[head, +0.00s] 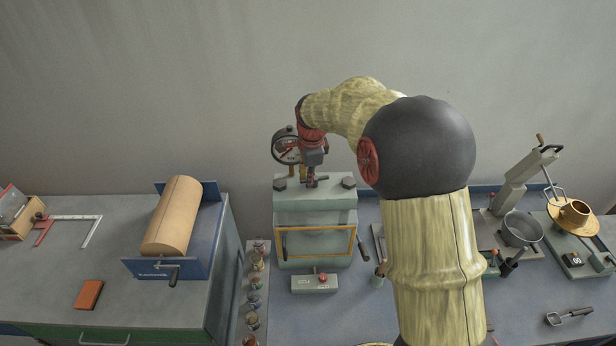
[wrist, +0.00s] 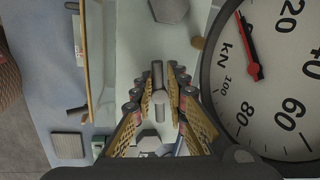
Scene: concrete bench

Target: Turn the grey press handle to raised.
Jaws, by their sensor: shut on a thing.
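The press is a pale green machine (head: 315,215) on the bench, with two dark bolts on its top. My gripper (head: 311,182) reaches down onto the top of the press in the head view. In the wrist view my gripper (wrist: 167,78) is shut on the grey press handle (wrist: 159,98), a short grey bar with a rounded end between the ribbed fingers. In the head view the handle (head: 321,178) is small and partly hidden by the fingers, so its angle is hard to tell.
A round gauge (head: 286,147) marked kN stands close behind the gripper; it fills the right of the wrist view (wrist: 265,75). Jars stand left; a scale and metal pot (head: 521,229) stand right.

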